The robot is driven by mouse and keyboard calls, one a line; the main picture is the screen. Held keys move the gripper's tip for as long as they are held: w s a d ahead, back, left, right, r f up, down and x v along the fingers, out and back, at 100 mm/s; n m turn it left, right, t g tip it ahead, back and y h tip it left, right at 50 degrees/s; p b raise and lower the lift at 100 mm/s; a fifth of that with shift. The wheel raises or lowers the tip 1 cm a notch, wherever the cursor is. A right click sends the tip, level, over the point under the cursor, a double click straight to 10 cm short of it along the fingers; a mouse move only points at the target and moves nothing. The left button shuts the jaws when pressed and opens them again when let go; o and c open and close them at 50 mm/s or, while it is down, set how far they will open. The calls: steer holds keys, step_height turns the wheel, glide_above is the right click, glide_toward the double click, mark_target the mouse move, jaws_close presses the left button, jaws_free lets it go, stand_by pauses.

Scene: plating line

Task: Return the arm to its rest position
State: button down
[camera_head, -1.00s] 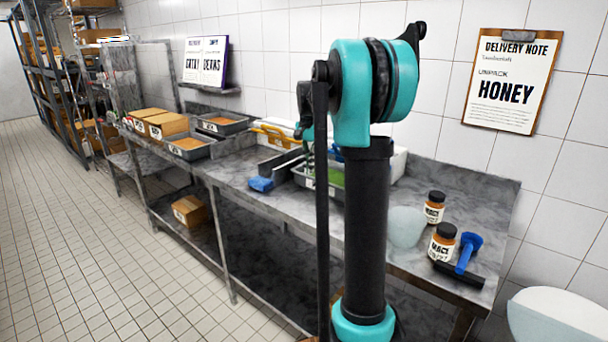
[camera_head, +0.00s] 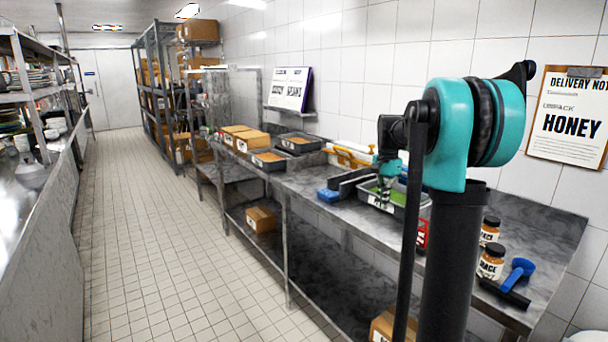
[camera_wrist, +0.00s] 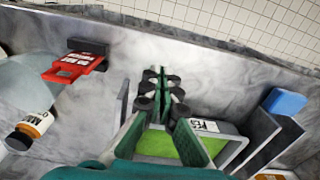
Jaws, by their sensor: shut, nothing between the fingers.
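My arm (camera_head: 468,140) stands folded at the right in the head view, a teal joint on a dark column. My gripper (camera_wrist: 162,80) shows in the wrist view with its green fingers close together and nothing between them. In the head view, my gripper (camera_head: 384,192) is partly hidden and appears over a grey tray with green contents (camera_head: 408,207) on the steel counter (camera_head: 330,228). In the wrist view this tray (camera_wrist: 232,152) lies under and beside the fingers. I cannot tell the exact height of the fingertips above it.
Two labelled jars (camera_head: 490,262) and a blue-headed tool (camera_head: 520,271) sit at the counter's right. A red labelled item (camera_wrist: 75,67) and a blue block (camera_wrist: 285,101) flank the gripper. Orange-filled trays (camera_head: 268,160) stand farther along. The tiled aisle floor (camera_head: 165,240) is clear.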

steer(key=s+a+f+n+t, duration=0.1)
steer(key=s+a+f+n, duration=0.1)
steer(key=s+f, duration=0.4)
steer(key=s+a+f+n+t, duration=0.1)
steer(key=s+f+n, duration=0.4)
steer(key=s, duration=0.9)
steer(key=s+a+f+n+t, duration=0.2)
steer(key=s+a+f+n, duration=0.1)
steer(key=s+f, duration=0.6)
steer(key=shift+s+a+f+n, duration=0.15)
steer(key=shift+s+a+n, duration=0.15)
steer(key=shift+s+a, duration=0.15)
